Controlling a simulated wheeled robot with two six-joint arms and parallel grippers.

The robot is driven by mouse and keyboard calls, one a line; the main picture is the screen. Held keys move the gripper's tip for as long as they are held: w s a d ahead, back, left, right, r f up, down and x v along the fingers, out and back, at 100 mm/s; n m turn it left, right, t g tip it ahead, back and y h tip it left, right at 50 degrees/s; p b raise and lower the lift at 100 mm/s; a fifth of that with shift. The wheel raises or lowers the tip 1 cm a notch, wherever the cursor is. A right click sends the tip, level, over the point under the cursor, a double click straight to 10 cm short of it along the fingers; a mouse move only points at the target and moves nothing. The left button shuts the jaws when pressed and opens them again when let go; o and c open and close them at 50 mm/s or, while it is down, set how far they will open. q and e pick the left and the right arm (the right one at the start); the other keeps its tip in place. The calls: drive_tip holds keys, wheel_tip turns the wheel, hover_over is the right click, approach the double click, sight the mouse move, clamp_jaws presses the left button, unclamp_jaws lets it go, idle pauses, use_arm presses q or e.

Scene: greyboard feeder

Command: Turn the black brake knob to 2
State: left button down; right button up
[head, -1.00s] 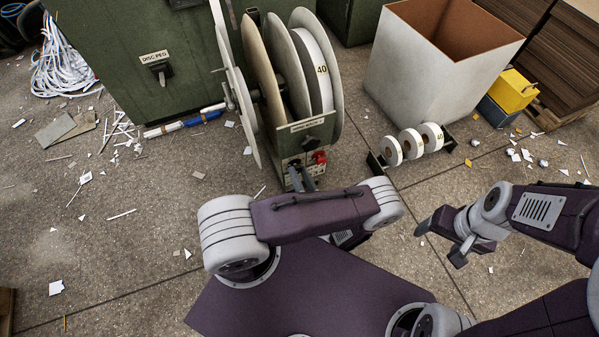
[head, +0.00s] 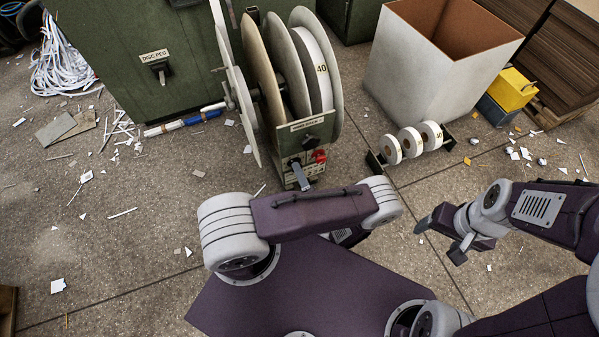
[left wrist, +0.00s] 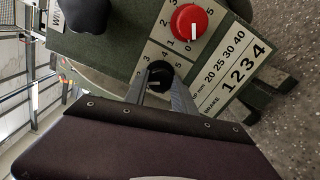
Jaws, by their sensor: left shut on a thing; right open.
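The black brake knob (left wrist: 159,74) is on the panel of the reel stand, below the red knob (left wrist: 189,22) in the left wrist view. My left gripper (left wrist: 160,84) is shut on it, with one finger on each side. Printed numbers surround the knob, but its pointer setting cannot be read clearly. My right gripper (head: 440,241) is open and empty above the floor at the right.
Large reel discs (head: 301,70) stand above the panel. A black knob (left wrist: 88,9) near a partly cut-off label is at the upper left of the wrist view. A scale plate (left wrist: 232,72) lists numbers. A rack of small white rolls (head: 410,143) stands on the floor to the right.

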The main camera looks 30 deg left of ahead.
use_arm(q)
drive_tip(key=shift+m, duration=0.4)
drive_tip(key=c, duration=1)
unclamp_jaws()
drive_tip(key=shift+c, duration=0.2)
